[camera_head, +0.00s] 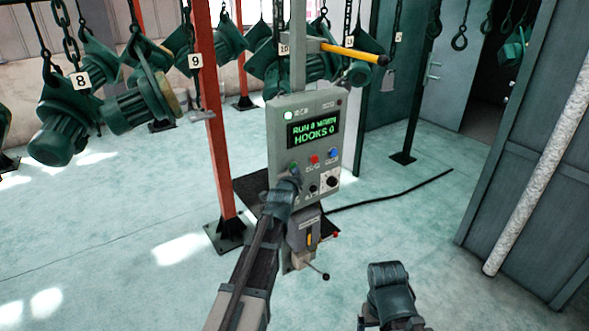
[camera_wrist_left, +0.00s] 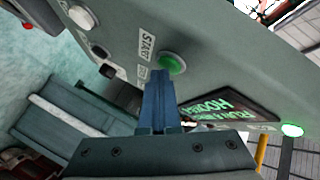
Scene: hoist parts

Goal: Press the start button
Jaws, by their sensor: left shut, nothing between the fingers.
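The control box (camera_head: 322,118) stands on a post in the middle of the head view. Its green start button (camera_wrist_left: 172,63) shows in the left wrist view beside a white START label (camera_wrist_left: 147,42). My left gripper (camera_head: 295,175) is shut and empty, its fingertips at the lower left of the box face. In the left wrist view the shut fingertips (camera_wrist_left: 159,74) are right at the button's edge; whether they touch it I cannot tell. In the head view the gripper partly hides that area. My right arm's end (camera_head: 389,285) is low at the right, its fingers not clear.
The lit green screen (camera_head: 313,129) reads HOOKS 0. A red button (camera_head: 314,159), a blue button (camera_head: 333,153) and a black knob (camera_head: 332,178) sit close by. Hoists hang at the back left beside a red post (camera_head: 212,130). A cable (camera_head: 395,195) crosses the floor.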

